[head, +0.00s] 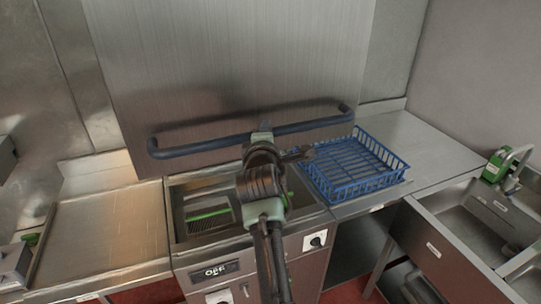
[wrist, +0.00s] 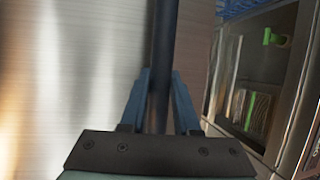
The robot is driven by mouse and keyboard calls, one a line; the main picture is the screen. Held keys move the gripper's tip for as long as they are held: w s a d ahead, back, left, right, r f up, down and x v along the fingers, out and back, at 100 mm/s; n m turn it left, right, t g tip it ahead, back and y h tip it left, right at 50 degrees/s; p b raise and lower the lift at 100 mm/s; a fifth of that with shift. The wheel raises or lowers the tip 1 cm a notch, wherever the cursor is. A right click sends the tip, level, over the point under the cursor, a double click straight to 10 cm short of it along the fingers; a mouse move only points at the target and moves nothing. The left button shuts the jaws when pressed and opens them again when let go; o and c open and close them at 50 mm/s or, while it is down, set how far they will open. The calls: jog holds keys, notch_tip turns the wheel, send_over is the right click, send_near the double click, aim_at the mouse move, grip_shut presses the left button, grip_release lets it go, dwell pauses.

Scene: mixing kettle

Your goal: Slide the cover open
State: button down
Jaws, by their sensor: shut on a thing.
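The cover is a large upright brushed-steel panel (head: 225,60) behind and above the open basin (head: 195,212). A dark horizontal bar handle (head: 200,144) runs across its lower part. My gripper (head: 264,128) is at about the middle of the bar. In the wrist view, the bar (wrist: 165,45) passes between the two blue fingers of my gripper (wrist: 160,88), which are closed around it. The cover's surface (wrist: 75,70) fills the left of that view. My arm hides part of the basin and its front.
A blue wire basket (head: 355,168) sits on the counter to the right, near the bar's right end. A bare steel counter (head: 100,235) is on the left. A sink (head: 470,230) is at the right. Green items (head: 208,214) lie in the basin.

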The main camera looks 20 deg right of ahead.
notch_tip(320, 180, up, 2)
jog(key=shift+r, duration=0.2)
jog(key=shift+f, duration=0.1)
jog(key=c, duration=1.1)
grip_release()
jog(key=o, duration=0.4)
jog(key=shift+o, duration=0.2)
jog(key=b+v, duration=0.4)
jog(key=v, duration=0.9)
